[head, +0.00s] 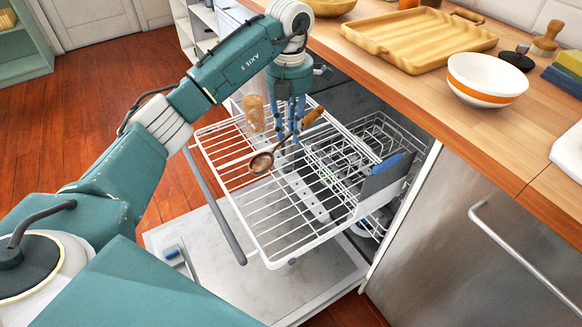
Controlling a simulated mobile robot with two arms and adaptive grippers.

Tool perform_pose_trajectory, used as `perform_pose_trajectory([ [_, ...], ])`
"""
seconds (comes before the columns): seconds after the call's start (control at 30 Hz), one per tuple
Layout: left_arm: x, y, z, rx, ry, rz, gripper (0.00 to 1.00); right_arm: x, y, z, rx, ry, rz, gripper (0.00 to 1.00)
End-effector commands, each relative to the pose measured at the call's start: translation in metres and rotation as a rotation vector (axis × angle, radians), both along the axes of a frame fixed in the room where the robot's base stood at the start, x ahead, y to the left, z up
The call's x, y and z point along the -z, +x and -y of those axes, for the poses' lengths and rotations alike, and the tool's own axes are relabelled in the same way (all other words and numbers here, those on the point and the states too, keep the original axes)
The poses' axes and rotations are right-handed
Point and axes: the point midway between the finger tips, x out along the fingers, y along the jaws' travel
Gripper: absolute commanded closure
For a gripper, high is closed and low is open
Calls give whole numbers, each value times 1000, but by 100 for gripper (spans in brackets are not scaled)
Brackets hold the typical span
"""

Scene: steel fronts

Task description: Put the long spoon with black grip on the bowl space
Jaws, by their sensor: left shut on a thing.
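My left gripper (291,118) points down over the pulled-out white wire rack (225,168) of the open dishwasher. It is shut on a long spoon (262,163). The spoon is tilted, with its round brownish bowl low on the left and its grip up on the right. The visible end of the grip looks wooden brown, not black. The gripper fingers hide the middle of the handle. I cannot tell whether the spoon's bowl touches the wires. No marked bowl space can be made out; wire tines stand at the right of the rack. My right gripper is not in view.
An amber glass (254,113) stands at the rack's back left. A grey holder (384,184) with a blue item is at its right. The dishwasher door (300,280) lies open below. On the counter are a wooden tray (420,42) and an orange-banded white bowl (486,80).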

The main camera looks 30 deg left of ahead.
Motion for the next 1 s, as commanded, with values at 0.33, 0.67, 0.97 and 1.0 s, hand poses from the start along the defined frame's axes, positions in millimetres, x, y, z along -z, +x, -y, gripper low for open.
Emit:
perform_pose_trajectory([
  [0.33, 72, 0, 0, 1, 0, 1, 100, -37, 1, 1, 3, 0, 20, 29],
  [0.67, 112, -1, 0, 1, 0, -1, 100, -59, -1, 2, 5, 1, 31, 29],
  [0.97, 120, 0, 0, 2, 0, 2, 100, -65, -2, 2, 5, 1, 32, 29],
  [1.0, 120, 0, 0, 2, 0, 2, 100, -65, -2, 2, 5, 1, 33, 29],
])
